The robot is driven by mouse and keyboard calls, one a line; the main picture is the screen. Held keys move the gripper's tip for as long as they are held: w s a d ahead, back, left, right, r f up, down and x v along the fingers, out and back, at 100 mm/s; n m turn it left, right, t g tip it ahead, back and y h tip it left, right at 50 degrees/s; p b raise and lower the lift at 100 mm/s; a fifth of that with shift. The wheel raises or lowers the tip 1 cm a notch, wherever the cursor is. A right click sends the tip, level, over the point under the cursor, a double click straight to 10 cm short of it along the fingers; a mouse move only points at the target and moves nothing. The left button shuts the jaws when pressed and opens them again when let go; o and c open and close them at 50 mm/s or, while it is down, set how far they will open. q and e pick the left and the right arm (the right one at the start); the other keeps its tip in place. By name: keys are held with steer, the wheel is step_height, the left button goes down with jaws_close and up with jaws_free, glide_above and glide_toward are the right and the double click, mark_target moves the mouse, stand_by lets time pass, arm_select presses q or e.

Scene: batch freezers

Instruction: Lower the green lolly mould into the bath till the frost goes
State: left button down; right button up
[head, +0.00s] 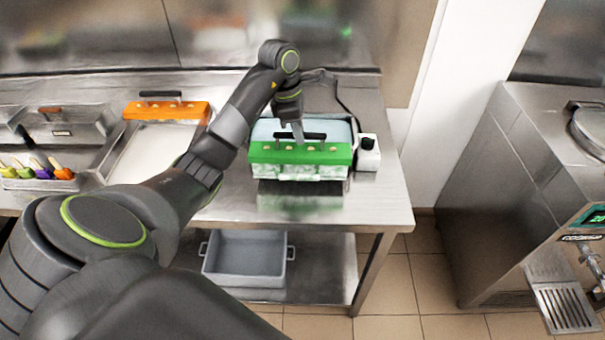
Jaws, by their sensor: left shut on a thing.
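The green lolly mould (300,153) has a green top with several pale spots and a dark handle. Whitish frosted patches show along its lower part. My left gripper (298,136) is shut on the handle from above, and the mould hangs level. The bath (264,130), with a pale blue inside, stands on the steel bench behind and under the mould. The mould hides much of the bath, so I cannot tell whether its lower part is in the water. My right gripper is out of view.
A small white box (367,155) with a black cable stands right of the bath. An orange mould (167,110) sits on a tray at left, near a steel container (70,125) and colourful lollies (38,172). A grey tub (245,255) is on the lower shelf.

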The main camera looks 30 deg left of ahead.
arm_select(q)
steer(key=shift+w+a+r, duration=0.2)
steer(key=shift+w+r, duration=0.15)
steer(key=shift+r, duration=0.15)
steer(key=shift+w+a+r, duration=0.15)
steer(key=shift+w+r, duration=0.15)
steer(key=shift+r, duration=0.2)
steer(key=w+a+r, duration=0.5)
steer(key=w+r, duration=0.2)
steer(key=w, duration=0.2)
steer(key=shift+a+r+p, duration=0.25)
steer(key=shift+r+p, duration=0.05)
steer(key=shift+p, duration=0.05)
steer(key=shift+s+r+p, duration=0.1)
steer(key=shift+r+p, duration=0.25)
steer(key=shift+p, duration=0.05)
stand_by(0.4)
stand_by(0.5)
steer(key=shift+f, duration=0.1)
stand_by(0.4)
